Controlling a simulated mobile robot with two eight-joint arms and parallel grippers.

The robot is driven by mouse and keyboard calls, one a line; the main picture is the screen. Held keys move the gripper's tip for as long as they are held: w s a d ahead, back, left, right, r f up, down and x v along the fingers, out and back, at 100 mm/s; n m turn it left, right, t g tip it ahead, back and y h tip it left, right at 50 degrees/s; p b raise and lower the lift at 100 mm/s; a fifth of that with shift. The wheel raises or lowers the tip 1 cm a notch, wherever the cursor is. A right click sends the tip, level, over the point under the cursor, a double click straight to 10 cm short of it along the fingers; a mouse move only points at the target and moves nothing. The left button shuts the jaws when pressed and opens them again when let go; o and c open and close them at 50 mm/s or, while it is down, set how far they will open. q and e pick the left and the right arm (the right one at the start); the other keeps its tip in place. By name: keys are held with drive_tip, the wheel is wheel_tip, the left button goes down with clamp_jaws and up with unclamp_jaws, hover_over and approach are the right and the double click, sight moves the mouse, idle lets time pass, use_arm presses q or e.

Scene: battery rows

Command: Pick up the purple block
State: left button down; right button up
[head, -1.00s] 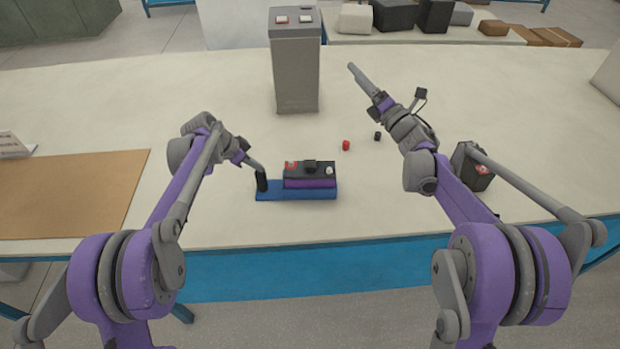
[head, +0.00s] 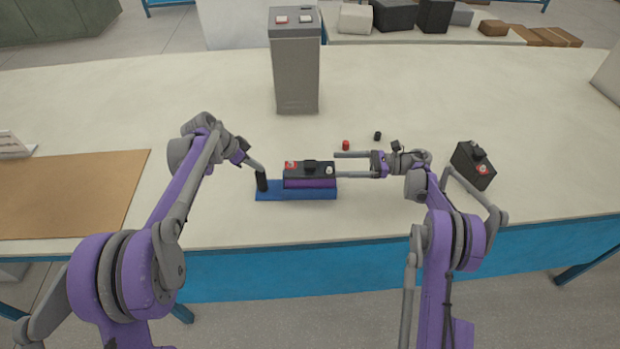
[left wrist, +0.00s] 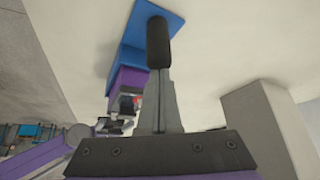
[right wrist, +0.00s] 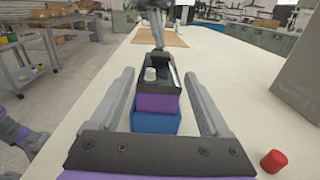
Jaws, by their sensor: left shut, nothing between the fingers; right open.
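The purple block (head: 310,183) has a black top with a handle, a red cap and a white cap. It sits on the right part of a blue tray (head: 270,194) with a black post (head: 262,181) at its left end. In the right wrist view the block (right wrist: 157,103) appears between my open fingers. My right gripper (head: 337,165) is open and empty, its fingertips by the block's right end; contact cannot be told. My left gripper (head: 262,168) is shut and empty, its tips at the black post, which also shows in the left wrist view (left wrist: 158,42).
A dark battery (head: 473,165) stands to the right. A red cap (head: 346,146) and a black cap (head: 377,136) lie behind my right gripper. A tall grey box (head: 296,65) stands behind. A brown mat (head: 75,190) lies left.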

sight(310, 163)
drive_tip(key=a, duration=1)
drive_tip(key=shift+w+a, duration=0.1)
drive_tip(key=shift+w, duration=0.2)
clamp_jaws()
drive_tip(key=shift+r, duration=0.1)
idle(0.8)
